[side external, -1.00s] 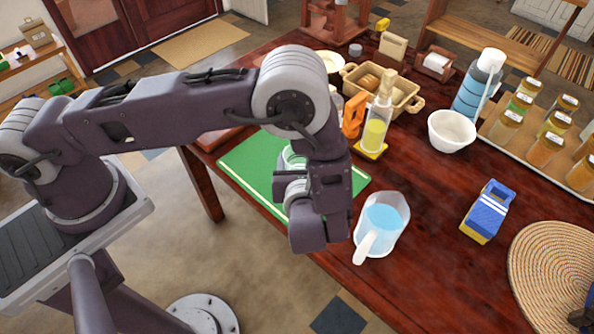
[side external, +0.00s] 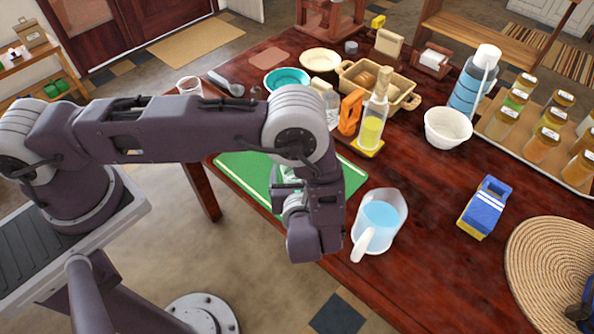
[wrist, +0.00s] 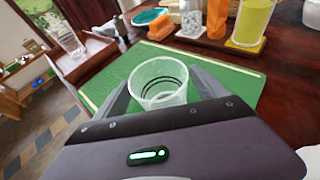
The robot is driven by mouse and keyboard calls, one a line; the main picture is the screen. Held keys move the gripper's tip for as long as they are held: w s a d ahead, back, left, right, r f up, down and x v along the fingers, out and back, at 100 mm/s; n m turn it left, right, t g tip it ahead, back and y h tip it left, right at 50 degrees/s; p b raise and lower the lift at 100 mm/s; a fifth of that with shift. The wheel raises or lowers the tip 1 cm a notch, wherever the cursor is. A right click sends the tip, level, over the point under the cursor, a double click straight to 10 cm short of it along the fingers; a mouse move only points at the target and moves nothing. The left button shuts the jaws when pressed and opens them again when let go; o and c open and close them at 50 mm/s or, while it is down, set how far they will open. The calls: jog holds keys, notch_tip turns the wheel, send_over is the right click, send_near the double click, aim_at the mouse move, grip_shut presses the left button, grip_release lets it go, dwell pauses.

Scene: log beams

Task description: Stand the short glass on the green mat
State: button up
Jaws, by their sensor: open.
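The short glass (wrist: 158,80) is clear and shows in the wrist view, between the two grey fingers of my gripper (wrist: 162,88). It looks upright over the green mat (wrist: 112,76), with its rim facing up; its base is partly hidden, so I cannot tell for sure whether it touches the mat. My gripper is open around it. In the side external view my gripper (side external: 285,187) is low over the green mat (side external: 240,172), and my wrist hides most of the glass. Another clear glass (wrist: 66,38) stands at the table's far left corner, also seen in the side view (side external: 189,86).
A jug of blue liquid (side external: 381,222) stands right of my wrist. Behind the mat are a yellow-filled bottle (side external: 373,125), an orange object (side external: 350,112), a teal bowl (side external: 287,80) and a basket (side external: 405,92).

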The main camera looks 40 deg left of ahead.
jog(key=shift+r, duration=0.2)
jog(key=v, duration=1.2)
jog(key=s+a+r+n+g+h, duration=0.1)
jog(key=a+r+n+g, duration=0.4)
jog(key=r, duration=0.5)
jog(key=a+r+n+g, duration=0.2)
jog(key=a+r+n, duration=0.5)
jog(key=r, duration=0.2)
jog(key=s+a+r+n+t+h, duration=0.3)
jog(key=s+r+n+h, duration=0.5)
jog(key=s+r+n, duration=0.3)
jog(key=s+n, duration=0.2)
jog(key=n, duration=0.2)
jog(key=shift+a+r+h, duration=0.2)
jog(key=shift+a+h, duration=0.1)
jog(key=shift+a, duration=0.05)
